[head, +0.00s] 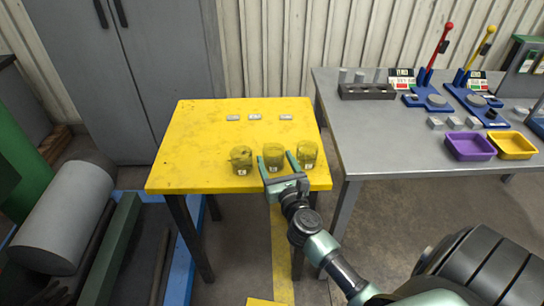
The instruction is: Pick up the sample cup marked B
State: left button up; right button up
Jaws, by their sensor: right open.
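Three olive-yellow sample cups stand in a row near the front edge of a yellow table: a left cup (240,157), a middle cup (272,152) and a right cup (307,152). Each has a small white label, too small to read surely, so I cannot tell which is B. My right gripper (276,157) is open, its two fingers on either side of the middle cup. I cannot tell whether the fingers touch it. The right finger lies in the narrow space between the middle and right cups. My left gripper is not in view.
The yellow table (200,135) has three small grey pieces (255,117) towards its back; its left part is clear. A grey table (365,150) on the right holds lever presses (425,95), a dark block rack (367,91), a purple tray (470,155) and a yellow tray (515,153).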

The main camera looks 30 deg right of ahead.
aim_at(271, 147)
jog(key=shift+x, duration=0.85)
jog(key=x, duration=0.3)
jog(key=shift+w+d, duration=0.25)
jog(key=shift+w+d+f, duration=0.1)
jog(key=shift+w, duration=0.1)
jog(key=shift+c, duration=0.9)
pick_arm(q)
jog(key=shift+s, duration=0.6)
pick_arm(e)
jog(key=c, duration=0.9)
